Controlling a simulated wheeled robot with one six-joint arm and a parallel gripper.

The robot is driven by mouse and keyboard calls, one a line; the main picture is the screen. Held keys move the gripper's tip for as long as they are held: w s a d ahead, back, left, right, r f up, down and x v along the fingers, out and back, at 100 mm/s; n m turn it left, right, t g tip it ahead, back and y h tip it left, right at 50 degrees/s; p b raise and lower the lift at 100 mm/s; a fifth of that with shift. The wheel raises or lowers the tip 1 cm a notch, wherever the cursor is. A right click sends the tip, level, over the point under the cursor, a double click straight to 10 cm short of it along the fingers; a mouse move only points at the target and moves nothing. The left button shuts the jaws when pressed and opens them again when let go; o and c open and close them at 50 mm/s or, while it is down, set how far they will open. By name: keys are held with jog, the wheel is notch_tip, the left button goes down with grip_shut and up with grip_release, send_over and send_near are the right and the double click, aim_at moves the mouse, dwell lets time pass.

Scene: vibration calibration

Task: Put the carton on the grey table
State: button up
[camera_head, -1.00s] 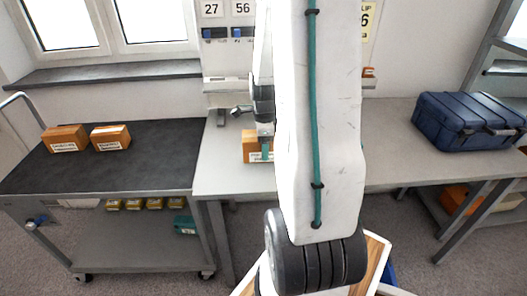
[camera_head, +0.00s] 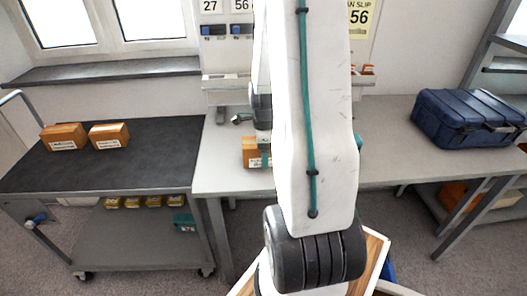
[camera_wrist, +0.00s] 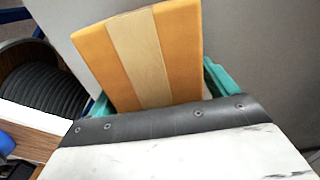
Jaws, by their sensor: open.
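An orange carton with a white label (camera_head: 252,150) rests on the grey table (camera_head: 222,180), near its front left part. My arm hides its right side in the head view. In the wrist view the carton (camera_wrist: 143,55) shows its orange top with a pale tape band. My gripper (camera_wrist: 160,92) is open, with a teal finger on either side of the carton. The carton's lower part is hidden behind my wrist housing, so I cannot tell whether the fingers touch it.
Two similar cartons (camera_head: 64,137) (camera_head: 108,135) stand on the dark-topped cart (camera_head: 100,175) at the left. A blue case (camera_head: 468,118) stands on the right of the grey table. A panel with cards stands behind the table. The table is clear between my arm and the case.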

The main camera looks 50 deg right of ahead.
notch_tip(320, 180, up, 12)
jog(key=shift+f, duration=0.1)
jog(key=s+a+r+n, duration=0.1)
jog(key=a+r+n, duration=0.3)
jog(key=a+n, duration=0.3)
jog(key=s+a+r+n+t, duration=0.1)
jog(key=s+a+r+n, duration=0.1)
jog(key=a+r+n, duration=0.45)
jog(key=s+a+r+n, duration=0.15)
jog(key=a+n, duration=0.25)
jog(key=a, duration=0.6)
jog(key=s+a+r+n, duration=0.1)
jog(key=s+a+n, duration=0.6)
jog(key=n, duration=0.3)
jog(key=shift+s+r, duration=0.3)
jog(key=shift+s, duration=0.25)
